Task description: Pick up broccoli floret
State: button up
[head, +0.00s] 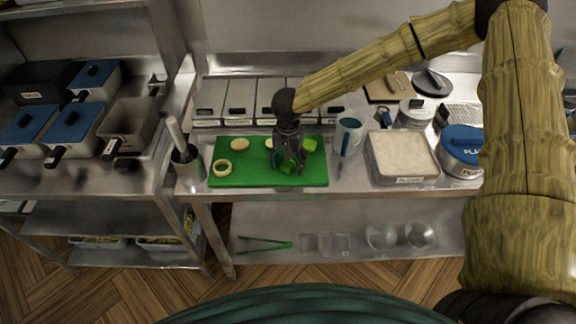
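A green cutting board (228,175) lies on the steel counter. My gripper (289,162) points down over the right half of the board. A dark green piece (287,168), which looks like the broccoli floret, shows between and just below the fingertips. The fingers appear to stand on either side of it. Whether they touch or grip it cannot be told at this size. A lighter green piece (310,145) lies on the board just right of my gripper, partly hidden by it.
The board also holds an onion-like ring (222,168) and a pale round piece (240,144); another is half hidden behind my gripper. A utensil holder (187,165) stands left, a mug (348,137) and a pale-filled tray (402,155) right. Lidded containers (240,98) line the back.

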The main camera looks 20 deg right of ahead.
jog(key=c, duration=0.5)
jog(key=shift+r, duration=0.15)
